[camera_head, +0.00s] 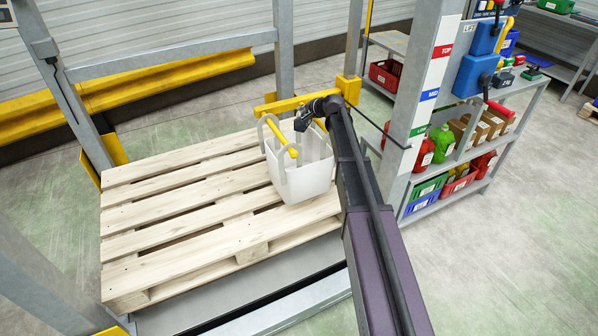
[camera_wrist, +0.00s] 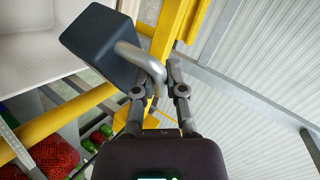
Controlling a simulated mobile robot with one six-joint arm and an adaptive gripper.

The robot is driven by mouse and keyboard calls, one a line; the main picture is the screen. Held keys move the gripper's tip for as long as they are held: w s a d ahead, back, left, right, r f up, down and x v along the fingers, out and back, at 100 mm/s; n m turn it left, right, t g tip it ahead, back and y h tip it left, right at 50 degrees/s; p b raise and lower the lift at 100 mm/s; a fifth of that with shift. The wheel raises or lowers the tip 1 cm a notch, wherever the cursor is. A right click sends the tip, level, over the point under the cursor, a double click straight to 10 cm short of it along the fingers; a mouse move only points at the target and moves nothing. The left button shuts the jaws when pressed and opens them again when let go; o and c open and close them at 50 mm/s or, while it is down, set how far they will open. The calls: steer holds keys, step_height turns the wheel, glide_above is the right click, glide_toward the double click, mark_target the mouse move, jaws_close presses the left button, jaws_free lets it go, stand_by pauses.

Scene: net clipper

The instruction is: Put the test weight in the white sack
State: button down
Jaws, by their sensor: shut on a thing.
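The test weight is a dark block with a bent grey metal handle, large in the wrist view (camera_wrist: 100,45). My gripper (camera_wrist: 158,92) is shut on that handle, and the block hangs out to one side. The white sack (camera_head: 305,185) is an open-topped upright bag with pale loops, on the right part of the pallet in the head view. There my gripper (camera_head: 306,117) and the small dark weight appear over the sack's far rim. How high they are above it is hard to tell, and part of the sack's right side is near my arm.
The wooden pallet (camera_head: 170,213) is mostly bare left of the sack. A yellow bar (camera_head: 281,138) crosses the sack's mouth. A grey post (camera_head: 418,85) and a shelf with jugs and boxes stand at right. Red mesh things (camera_wrist: 52,157) show lower left in the wrist view.

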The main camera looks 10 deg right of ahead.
steer(key=shift+f, duration=0.15)
steer(key=c, duration=0.6)
jaws_free()
steer(key=shift+c, duration=0.2)
